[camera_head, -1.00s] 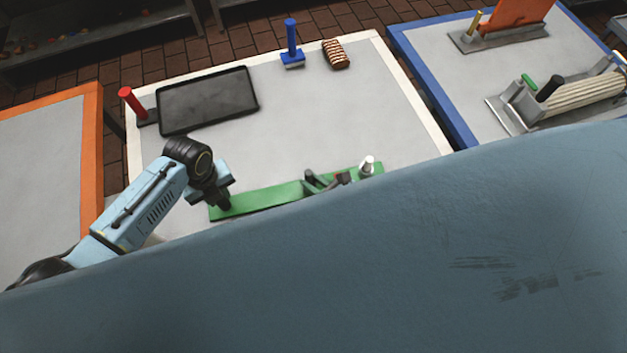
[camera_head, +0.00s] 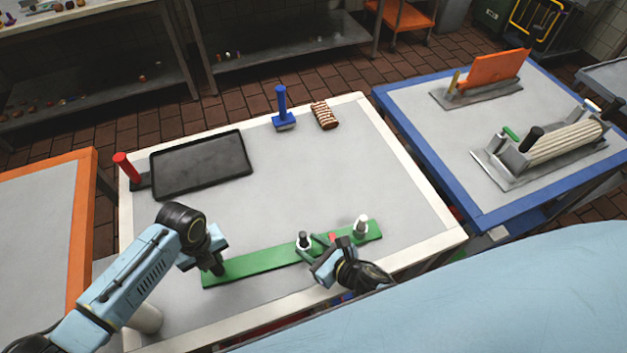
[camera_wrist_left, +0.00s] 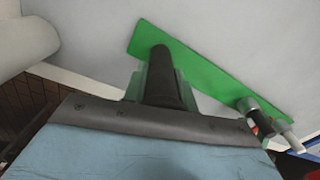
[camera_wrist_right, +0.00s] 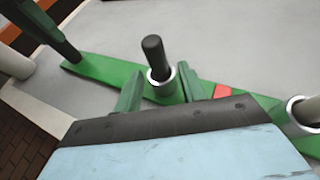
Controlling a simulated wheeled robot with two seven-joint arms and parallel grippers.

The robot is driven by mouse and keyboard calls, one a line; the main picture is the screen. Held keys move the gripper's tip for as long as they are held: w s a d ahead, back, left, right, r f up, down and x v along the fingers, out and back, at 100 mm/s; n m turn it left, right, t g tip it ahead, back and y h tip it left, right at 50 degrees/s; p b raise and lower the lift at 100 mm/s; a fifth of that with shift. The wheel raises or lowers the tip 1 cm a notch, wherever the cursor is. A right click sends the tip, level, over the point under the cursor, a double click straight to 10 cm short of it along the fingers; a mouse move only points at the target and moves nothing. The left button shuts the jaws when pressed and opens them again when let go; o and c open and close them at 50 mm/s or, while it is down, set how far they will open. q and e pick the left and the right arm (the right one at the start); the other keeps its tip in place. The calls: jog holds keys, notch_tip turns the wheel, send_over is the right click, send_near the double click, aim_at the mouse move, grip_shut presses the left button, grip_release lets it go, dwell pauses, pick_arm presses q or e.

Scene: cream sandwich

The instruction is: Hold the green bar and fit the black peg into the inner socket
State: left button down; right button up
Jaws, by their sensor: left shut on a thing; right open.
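The green bar (camera_head: 255,262) lies flat along the table's front. My left gripper (camera_head: 216,266) is shut on its left end, where the left wrist view shows a dark rounded post (camera_wrist_left: 160,75) between the fingers. The black peg (camera_head: 303,238) stands upright at the inner socket (camera_wrist_right: 166,90), a pale ring on the bar. In the right wrist view the peg (camera_wrist_right: 155,55) has its lower end inside that ring; its depth cannot be told. My right gripper (camera_wrist_right: 160,92) is open, its fingers on either side of the socket, apart from the peg.
A white peg (camera_head: 361,223) stands in the outer socket (camera_wrist_right: 303,112) at the bar's right end. A red patch (camera_wrist_right: 222,91) marks the bar between them. A black tray (camera_head: 202,167), blue stamp-like tool (camera_head: 282,110) and striped cream sandwich (camera_head: 325,115) lie farther back. The middle is clear.

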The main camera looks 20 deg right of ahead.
jog(key=v, duration=1)
jog(key=shift+s+r, duration=0.2)
jog(key=shift+r, duration=0.1)
jog(key=shift+d, duration=0.1)
